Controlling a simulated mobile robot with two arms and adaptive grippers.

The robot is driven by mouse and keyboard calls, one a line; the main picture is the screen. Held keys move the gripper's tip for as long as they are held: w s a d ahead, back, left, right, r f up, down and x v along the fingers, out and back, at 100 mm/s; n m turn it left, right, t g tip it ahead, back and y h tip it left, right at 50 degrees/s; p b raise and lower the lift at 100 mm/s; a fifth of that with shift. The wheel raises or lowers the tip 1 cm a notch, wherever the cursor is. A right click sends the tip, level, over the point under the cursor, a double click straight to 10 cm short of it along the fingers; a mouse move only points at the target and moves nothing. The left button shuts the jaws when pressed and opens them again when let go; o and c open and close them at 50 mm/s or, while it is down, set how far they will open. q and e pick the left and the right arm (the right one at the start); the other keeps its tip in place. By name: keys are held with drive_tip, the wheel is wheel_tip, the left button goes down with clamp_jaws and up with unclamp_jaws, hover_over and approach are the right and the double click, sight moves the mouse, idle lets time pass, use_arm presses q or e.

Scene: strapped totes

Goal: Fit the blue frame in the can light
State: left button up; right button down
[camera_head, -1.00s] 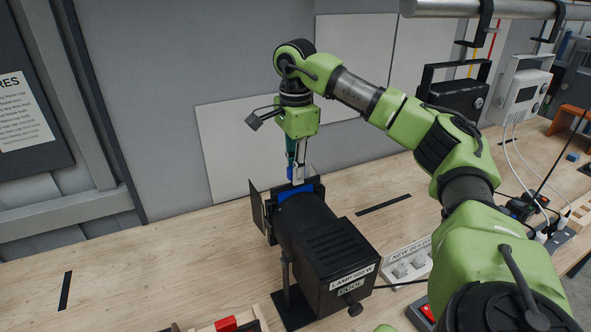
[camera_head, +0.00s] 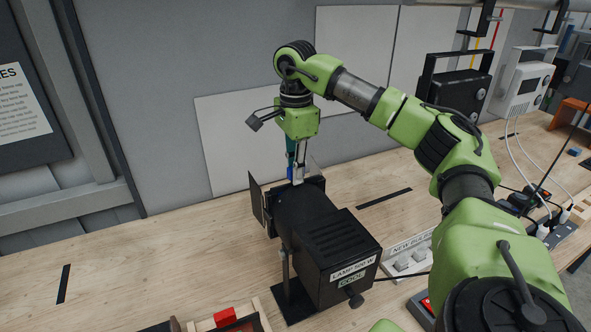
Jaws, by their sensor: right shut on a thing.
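The can light (camera_head: 318,222) is a black lamp with a box-shaped rear body labelled "LAMP 500 W", standing on a black stand on the bench. Its front end, with an open black flap (camera_head: 256,198) at the left, points away from me. My right gripper (camera_head: 298,178) reaches down from above to that front end and is shut on the blue frame. The blue frame is almost wholly hidden behind the lamp's front rim; I cannot tell how it sits in the holder. My left gripper is not in view.
A tray with a red block (camera_head: 225,316) lies at the front edge. The bench left of the lamp is clear.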

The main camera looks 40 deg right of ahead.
drive_tip(key=shift+f, duration=0.35)
drive_tip(key=c, duration=2)
unclamp_jaws()
wheel_tip(320, 180, up, 12)
drive_tip(key=shift+r, duration=0.1)
